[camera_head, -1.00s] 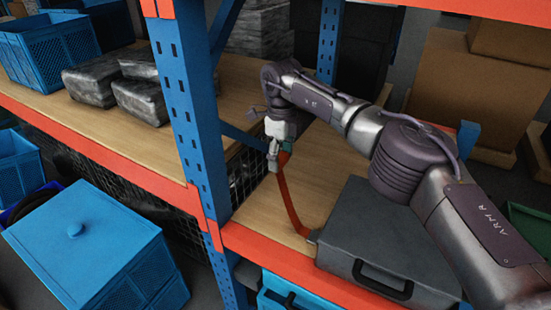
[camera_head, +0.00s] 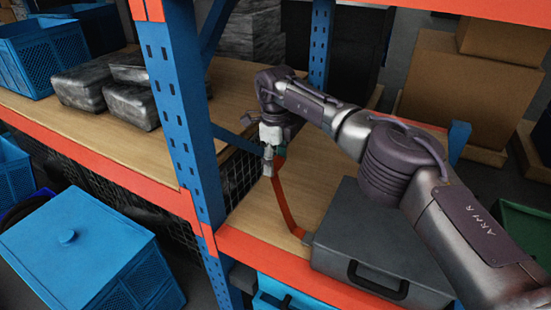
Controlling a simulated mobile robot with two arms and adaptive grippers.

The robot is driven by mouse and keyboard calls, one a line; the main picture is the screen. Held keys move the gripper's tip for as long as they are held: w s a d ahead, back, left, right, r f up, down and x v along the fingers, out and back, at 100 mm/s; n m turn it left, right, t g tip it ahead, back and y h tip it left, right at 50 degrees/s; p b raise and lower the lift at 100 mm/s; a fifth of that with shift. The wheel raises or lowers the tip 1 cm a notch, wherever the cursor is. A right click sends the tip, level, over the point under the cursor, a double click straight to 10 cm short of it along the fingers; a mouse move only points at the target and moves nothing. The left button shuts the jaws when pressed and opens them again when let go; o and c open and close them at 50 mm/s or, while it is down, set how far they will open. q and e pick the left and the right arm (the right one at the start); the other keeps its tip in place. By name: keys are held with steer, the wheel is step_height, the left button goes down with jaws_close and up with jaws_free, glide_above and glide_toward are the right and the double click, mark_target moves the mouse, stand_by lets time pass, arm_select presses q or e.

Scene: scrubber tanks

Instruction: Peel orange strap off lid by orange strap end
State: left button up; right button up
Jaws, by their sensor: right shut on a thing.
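The orange strap (camera_head: 285,207) hangs in a curve on the wooden shelf. Its upper end is in my right gripper (camera_head: 268,165), which is shut on it above the shelf. Its lower end meets the left edge of a dark grey case (camera_head: 366,228), near the shelf's front edge. The case is closed, and its flat top is the lid. A black handle (camera_head: 378,279) is on its front. My right arm passes over the case's right part and hides some of it. My left gripper is not in view.
A blue perforated post (camera_head: 176,115) stands left of the strap. An orange beam (camera_head: 290,268) edges the shelf. Blue crates (camera_head: 25,55) and wrapped grey bundles (camera_head: 88,88) sit on the left shelf. A blue lidded box (camera_head: 75,245) is at lower left. Cardboard boxes (camera_head: 440,85) stand behind.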

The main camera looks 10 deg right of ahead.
steer(key=b, duration=0.2)
glide_above(275, 226)
steer(key=shift+f, duration=2.15)
steer(key=shift+f+b, duration=7.2)
steer(key=shift+f, duration=2.1)
steer(key=shift+d+f, duration=0.1)
steer(key=shift+f, duration=0.1)
steer(key=o, duration=1.1)
